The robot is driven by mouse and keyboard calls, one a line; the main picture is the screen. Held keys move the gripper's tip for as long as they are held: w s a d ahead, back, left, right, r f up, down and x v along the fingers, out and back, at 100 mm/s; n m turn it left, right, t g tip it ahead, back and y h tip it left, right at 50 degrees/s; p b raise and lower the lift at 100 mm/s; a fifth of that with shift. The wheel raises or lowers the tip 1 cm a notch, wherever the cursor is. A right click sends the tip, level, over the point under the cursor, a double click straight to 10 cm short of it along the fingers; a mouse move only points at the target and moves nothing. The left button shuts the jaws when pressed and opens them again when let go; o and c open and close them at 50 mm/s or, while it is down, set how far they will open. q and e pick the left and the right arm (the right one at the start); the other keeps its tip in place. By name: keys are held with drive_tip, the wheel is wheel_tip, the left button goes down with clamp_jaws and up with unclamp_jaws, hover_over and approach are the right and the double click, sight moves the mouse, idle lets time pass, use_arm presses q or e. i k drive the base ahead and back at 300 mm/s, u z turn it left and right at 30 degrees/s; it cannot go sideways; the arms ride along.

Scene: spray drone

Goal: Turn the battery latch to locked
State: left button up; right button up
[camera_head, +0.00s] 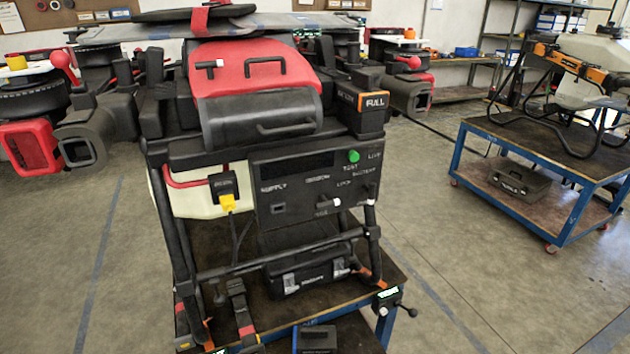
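The spray drone (265,110) stands in the middle on a blue-framed cart, with a red and black hood on top. A dark T-shaped lever (210,65) lies roughly level on the red hood, beside a dark loop handle (266,66). A block with an orange label reading FULL (373,101) sits at the drone's upper right. The dark front panel (290,190) carries small lettering, a green button (353,156) and a pale-tipped lever (328,204) at its lower edge. I cannot tell for certain which lever is the battery latch. Neither gripper shows.
A yellow plug (228,203) is on the panel's left. A black case (310,275) lies on the cart below the drone. Another blue cart (560,170) with a black frame stands at the right. Open concrete floor lies between the carts.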

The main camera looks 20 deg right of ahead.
sight(371, 190)
drive_tip(key=z, duration=2.95)
drive_tip(key=i, duration=2.7)
drive_tip(key=u, duration=2.85)
